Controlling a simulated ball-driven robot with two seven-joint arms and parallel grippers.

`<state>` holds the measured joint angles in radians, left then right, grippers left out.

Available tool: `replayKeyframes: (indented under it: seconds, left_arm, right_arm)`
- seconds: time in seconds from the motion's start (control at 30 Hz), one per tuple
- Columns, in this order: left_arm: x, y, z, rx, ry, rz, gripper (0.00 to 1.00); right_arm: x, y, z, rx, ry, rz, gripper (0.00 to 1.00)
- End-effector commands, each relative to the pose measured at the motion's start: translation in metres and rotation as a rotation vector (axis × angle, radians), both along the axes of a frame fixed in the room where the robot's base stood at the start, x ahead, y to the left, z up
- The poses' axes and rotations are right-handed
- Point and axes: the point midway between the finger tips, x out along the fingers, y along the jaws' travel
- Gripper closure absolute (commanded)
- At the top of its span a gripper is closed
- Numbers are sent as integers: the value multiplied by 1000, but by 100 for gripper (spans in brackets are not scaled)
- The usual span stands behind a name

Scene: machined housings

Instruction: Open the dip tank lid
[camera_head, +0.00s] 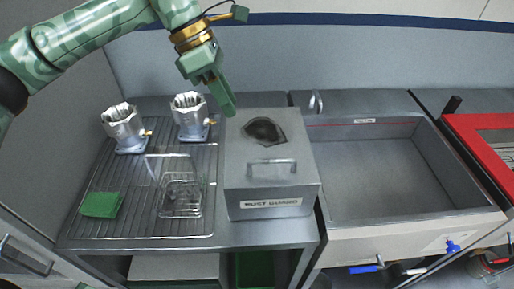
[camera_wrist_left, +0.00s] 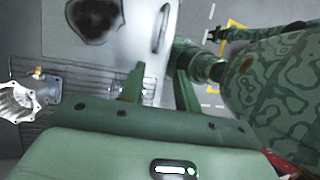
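The dip tank (camera_head: 270,209) is a grey metal box labelled "RUST GUARD" on the counter. Its lid (camera_head: 243,140) lies shut on top, with a bar handle (camera_head: 271,169) near the front and a dark irregular patch behind it. My left gripper (camera_head: 228,106) is above the tank's back left corner, apart from the handle, and holds nothing. In the left wrist view its two fingers (camera_wrist_left: 158,86) stand apart, with the lid (camera_wrist_left: 125,45) and handle (camera_wrist_left: 160,28) beyond them.
Two metal housings (camera_head: 124,130) (camera_head: 190,115) stand on a wire rack (camera_head: 140,221) left of the tank. A wire basket (camera_head: 181,195) and a green pad (camera_head: 101,205) are there too. An empty sink (camera_head: 380,182) is right of the tank, with a red-framed unit (camera_head: 478,135) beyond.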

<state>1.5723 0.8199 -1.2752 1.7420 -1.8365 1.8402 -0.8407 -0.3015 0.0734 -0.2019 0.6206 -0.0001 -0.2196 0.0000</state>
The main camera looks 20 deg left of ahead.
Motion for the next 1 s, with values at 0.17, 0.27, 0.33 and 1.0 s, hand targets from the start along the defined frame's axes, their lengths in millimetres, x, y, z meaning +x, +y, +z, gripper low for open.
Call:
replayKeyframes:
  seconds: [0.17,0.27,0.33,1.0]
  left_arm:
    - [-4,-20,-43,-2,5,-5,67]
    - [-5,-31,-66,-3,5,-4,67]
    - [-6,-38,-81,-3,4,-4,67]
    - [-8,-59,-124,-4,0,-2,73]
  right_arm:
    - [-3,-2,-3,-3,5,1,64]
    - [-3,-3,-4,-5,6,2,64]
    - [-3,-4,-5,-6,5,2,64]
    - [0,-7,-5,-10,1,0,64]
